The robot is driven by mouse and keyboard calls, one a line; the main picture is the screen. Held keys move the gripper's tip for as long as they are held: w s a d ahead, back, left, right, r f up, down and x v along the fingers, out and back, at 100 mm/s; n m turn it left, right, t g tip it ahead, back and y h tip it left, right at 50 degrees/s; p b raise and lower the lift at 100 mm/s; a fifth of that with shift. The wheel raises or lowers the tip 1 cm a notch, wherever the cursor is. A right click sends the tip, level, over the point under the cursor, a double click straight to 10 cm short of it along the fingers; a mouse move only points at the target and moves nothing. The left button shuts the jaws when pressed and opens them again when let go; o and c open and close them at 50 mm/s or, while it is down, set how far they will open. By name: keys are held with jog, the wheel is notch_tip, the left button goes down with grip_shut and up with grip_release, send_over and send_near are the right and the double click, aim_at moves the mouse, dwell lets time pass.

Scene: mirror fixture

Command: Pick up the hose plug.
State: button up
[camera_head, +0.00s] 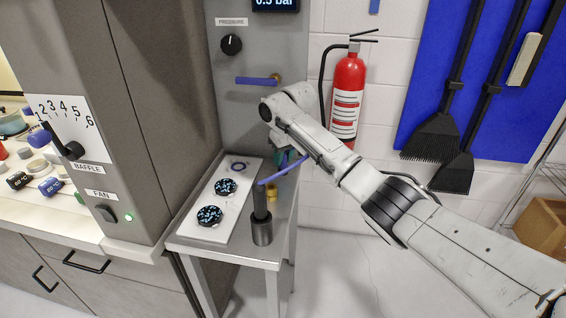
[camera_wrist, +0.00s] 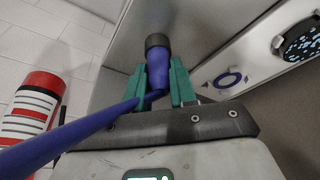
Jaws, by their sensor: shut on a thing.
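The hose plug (camera_wrist: 158,68) is a blue tapered body with a dark round end beyond it in the wrist view. My gripper (camera_wrist: 160,88) has its green fingers shut on the blue body, one on each side. A blue hose (camera_wrist: 65,138) runs from the plug to the lower left. I cannot tell whether the dark end touches anything.
A dark post with a wider base (camera_head: 262,232) stands at the table (camera_head: 228,254) front, with a brass fitting (camera_head: 271,192) behind it. A white panel (camera_head: 205,234) with two speckled discs lies left. A red fire extinguisher (camera_head: 348,80) hangs behind my arm.

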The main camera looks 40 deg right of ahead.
grip_shut()
